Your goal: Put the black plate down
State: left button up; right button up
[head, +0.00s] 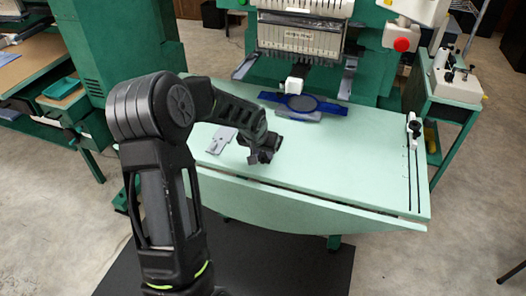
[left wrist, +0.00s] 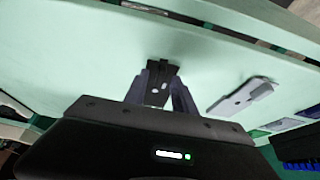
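My left gripper (head: 262,156) is over the pale green table, right of a grey plate. In the left wrist view, the left gripper (left wrist: 161,82) has its two fingers closing in on a small black plate (left wrist: 157,94) with light spots on it. The black plate sits between the fingers and its far end sticks out past the tips. In the head view the plate is hard to tell from the dark gripper. The gap between plate and tabletop is too small to judge. My right gripper is in neither view.
The grey plate (head: 222,139) lies flat on the green table (head: 330,166); it also shows in the left wrist view (left wrist: 243,96). A blue frame with a dark disc (head: 303,103) is under the machine head behind. A slotted rail (head: 414,160) runs along the table's right. The table's middle right is clear.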

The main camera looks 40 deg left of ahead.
pick_arm(q)
jog(key=v, duration=1.2)
jog(key=shift+w, duration=0.1)
